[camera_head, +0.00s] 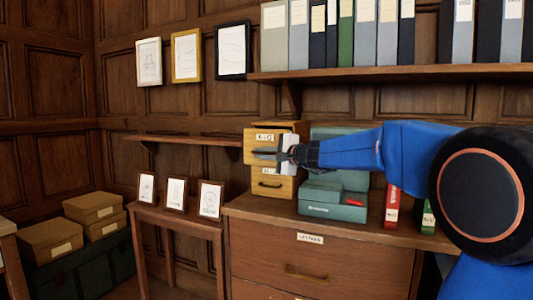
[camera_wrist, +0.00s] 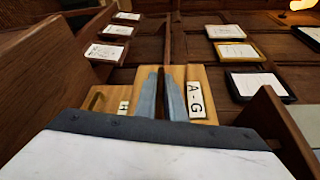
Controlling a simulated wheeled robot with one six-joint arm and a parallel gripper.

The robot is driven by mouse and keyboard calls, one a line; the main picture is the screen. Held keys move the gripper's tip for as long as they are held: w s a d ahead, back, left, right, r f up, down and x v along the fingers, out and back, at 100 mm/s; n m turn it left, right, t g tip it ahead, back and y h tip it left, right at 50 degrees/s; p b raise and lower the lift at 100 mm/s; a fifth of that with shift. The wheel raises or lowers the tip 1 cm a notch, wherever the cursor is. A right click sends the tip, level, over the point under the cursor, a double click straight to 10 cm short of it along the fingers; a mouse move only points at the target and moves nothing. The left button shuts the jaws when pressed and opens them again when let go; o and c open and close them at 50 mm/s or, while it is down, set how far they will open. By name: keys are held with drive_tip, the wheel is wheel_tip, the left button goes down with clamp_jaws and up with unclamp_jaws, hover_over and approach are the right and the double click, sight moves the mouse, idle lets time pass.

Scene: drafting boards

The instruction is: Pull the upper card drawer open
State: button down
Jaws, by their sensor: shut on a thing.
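A small light-wood card cabinet (camera_head: 289,126) stands on a brown chest. Its upper drawer (camera_head: 250,142), labelled A-G, seems to stand out past the lower drawer front. The lower drawer (camera_head: 270,187) sits below with a dark handle. My gripper (camera_head: 266,154) is at the upper drawer's front, shut, with its fingers across the handle area. In the wrist view, the grey fingertips (camera_wrist: 161,97) lie against the upper drawer front (camera_wrist: 204,78), beside the A-G label. The fingers hide the upper handle. The lower drawer (camera_wrist: 98,98) shows to their left.
Teal boxes (camera_head: 335,208) stand right of the cabinet on the brown chest (camera_head: 320,265). Red (camera_head: 392,205) and green binders stand farther right. A wall shelf (camera_head: 185,140) is left of the cabinet, above a small table with framed drawings (camera_head: 210,198).

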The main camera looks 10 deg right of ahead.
drive_tip(key=s+a, duration=0.9)
drive_tip(key=s, duration=0.3)
drive_tip(key=shift+s, duration=0.2)
drive_tip(key=shift+f, duration=0.1)
drive_tip(key=c, duration=1.8)
unclamp_jaws()
drive_tip(key=shift+c, duration=0.2)
drive_tip(key=v, duration=1.7)
drive_tip(key=shift+s+d, duration=0.15)
